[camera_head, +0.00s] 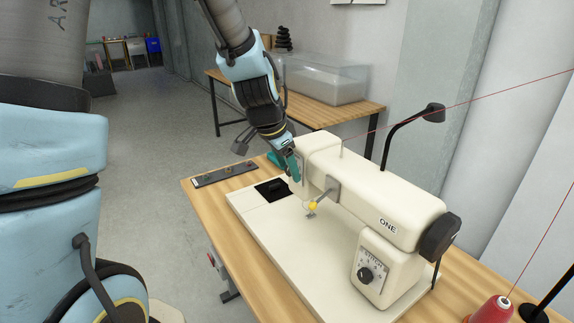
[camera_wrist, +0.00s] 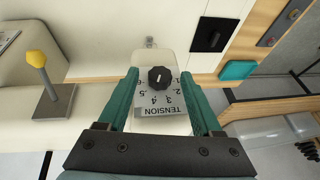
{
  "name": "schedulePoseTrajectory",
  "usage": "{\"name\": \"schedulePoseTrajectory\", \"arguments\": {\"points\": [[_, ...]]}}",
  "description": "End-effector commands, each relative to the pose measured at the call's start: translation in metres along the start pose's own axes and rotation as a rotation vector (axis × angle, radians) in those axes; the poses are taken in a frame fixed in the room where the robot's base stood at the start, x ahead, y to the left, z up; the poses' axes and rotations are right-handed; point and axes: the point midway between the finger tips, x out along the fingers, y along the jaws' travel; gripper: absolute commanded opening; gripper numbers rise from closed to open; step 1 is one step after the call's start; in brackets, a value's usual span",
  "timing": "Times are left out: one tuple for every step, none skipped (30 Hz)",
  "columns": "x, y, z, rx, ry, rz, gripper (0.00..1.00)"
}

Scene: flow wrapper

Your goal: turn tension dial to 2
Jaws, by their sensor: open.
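The tension dial, a black round knob (camera_wrist: 160,78) with a small white mark, sits on a plate marked TENSION with numbers along its lower side. I cannot tell which number the mark points to. The dial is on the left end of the cream sewing machine (camera_head: 375,190) and is hidden in the head view. My gripper (camera_wrist: 160,76) is open, its teal fingers on either side of the dial, seemingly apart from it. In the head view my gripper (camera_head: 291,165) is at that end of the machine, with its fingers partly hidden.
A yellow-tipped lever (camera_wrist: 37,60) sticks out at left in the wrist view. A stitch dial (camera_head: 366,275) is on the machine's right column. A teal block (camera_wrist: 238,70) and a dark strip (camera_head: 225,174) lie beside the machine. A red thread spool (camera_head: 492,310) stands at right.

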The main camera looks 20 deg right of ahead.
Motion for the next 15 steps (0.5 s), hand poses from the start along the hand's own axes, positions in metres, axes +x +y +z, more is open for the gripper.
{"name": "schedulePoseTrajectory", "arguments": {"points": [[-0.0001, 0.0, 0.0, 0.0, 0.0, 0.0, 0.67], [-0.0001, 0.0, 0.0, 0.0, 0.0, 0.0, 0.65], [-0.0001, 0.0, 0.0001, 0.0, 0.0, 0.0, 0.61], [-0.0001, 0.0, 0.0001, 0.0, 0.0, 0.0, 0.57], [-0.0002, 0.0, 0.0001, 0.0, 0.0, 0.0, 0.54], [-0.0002, 0.0, 0.0001, 0.0, 0.0, 0.0, 0.5], [-0.0002, 0.0, 0.0001, 0.0, 0.0, 0.0, 0.46], [-0.0002, 0.0, 0.0001, 0.0, 0.0, 0.0, 0.43], [-0.0002, 0.0, 0.0002, -0.001, 0.0, 0.0, 0.38], [-0.0002, 0.0, 0.0002, -0.001, 0.0, 0.0, 0.35], [-0.0002, 0.0, 0.0002, -0.001, 0.0, 0.0, 0.32], [-0.0003, 0.0, 0.0002, -0.001, 0.0, 0.0, 0.27], [-0.0003, 0.0, 0.0002, -0.001, 0.0, 0.0, 0.24], [-0.0003, 0.0, 0.0002, -0.001, 0.0, 0.0, 0.2], [-0.0003, 0.0, 0.0002, -0.001, 0.0, 0.0, 0.16]]}}
